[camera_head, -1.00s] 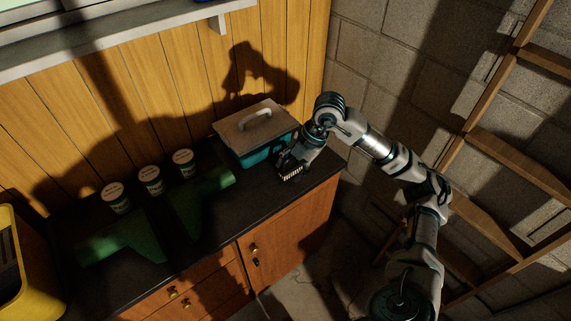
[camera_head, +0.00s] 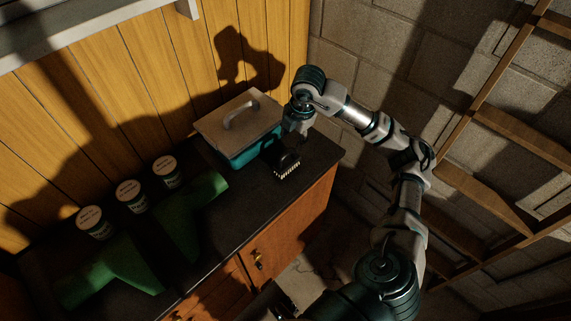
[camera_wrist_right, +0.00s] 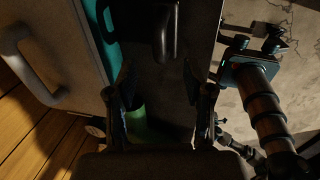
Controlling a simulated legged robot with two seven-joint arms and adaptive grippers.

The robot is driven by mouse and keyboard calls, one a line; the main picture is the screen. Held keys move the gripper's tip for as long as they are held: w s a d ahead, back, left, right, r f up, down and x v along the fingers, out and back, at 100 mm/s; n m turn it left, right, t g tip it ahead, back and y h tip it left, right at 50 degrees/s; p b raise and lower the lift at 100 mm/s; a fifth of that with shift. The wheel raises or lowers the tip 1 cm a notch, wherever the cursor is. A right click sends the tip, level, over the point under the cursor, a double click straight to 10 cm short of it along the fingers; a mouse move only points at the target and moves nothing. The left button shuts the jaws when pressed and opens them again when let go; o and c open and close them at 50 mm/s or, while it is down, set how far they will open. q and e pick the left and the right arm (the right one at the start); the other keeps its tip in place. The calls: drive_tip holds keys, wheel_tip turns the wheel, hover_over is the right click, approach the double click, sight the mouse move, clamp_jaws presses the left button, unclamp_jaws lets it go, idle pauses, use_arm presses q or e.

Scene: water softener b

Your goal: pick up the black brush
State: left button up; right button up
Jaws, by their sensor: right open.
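The black brush (camera_head: 287,165) with pale bristles is on the dark countertop, right of the teal box, near the counter's right end. My right gripper (camera_head: 297,128) is just behind and above it, beside the box, and partly in shadow. In the right wrist view the open fingers (camera_wrist_right: 158,80) point toward a dark shape that looks like the brush (camera_wrist_right: 164,32), ahead of the fingertips. Nothing is seen held between them. Whether a finger touches the brush cannot be told. My left gripper is not in view.
The teal box (camera_head: 255,148) with a beige lid and handle stands close to the right gripper's left. The countertop (camera_head: 250,205) is bare in front. A wooden ladder-like frame (camera_head: 490,195) stands right.

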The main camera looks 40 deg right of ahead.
sight(287, 152)
drive_tip(key=f, duration=0.2)
drive_tip(key=w+f, duration=0.1)
drive_tip(key=shift+d+f, duration=0.35)
drive_tip(key=shift+a+f, duration=0.15)
drive_tip(key=shift+f, duration=0.1)
drive_tip(key=shift+a, duration=0.3)
drive_tip(key=f, duration=0.3)
drive_tip(key=w+a+f+b, duration=0.1)
drive_tip(key=shift+f, duration=0.15)
drive_tip(key=shift+d+f, duration=0.2)
drive_tip(key=shift+f, duration=0.05)
drive_tip(key=shift+d+f, duration=0.15)
drive_tip(key=shift+d, duration=0.55)
drive_tip(key=shift+c, duration=1.3)
drive_tip(key=shift+a, duration=0.25)
clamp_jaws()
drive_tip(key=shift+a+r, duration=0.2)
drive_tip(key=shift+a, duration=0.4)
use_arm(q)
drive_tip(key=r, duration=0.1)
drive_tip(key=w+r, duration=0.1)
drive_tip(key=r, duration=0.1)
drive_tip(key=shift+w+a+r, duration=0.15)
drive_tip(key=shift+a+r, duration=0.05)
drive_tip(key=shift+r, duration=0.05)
use_arm(e)
drive_tip(key=shift+d, duration=0.15)
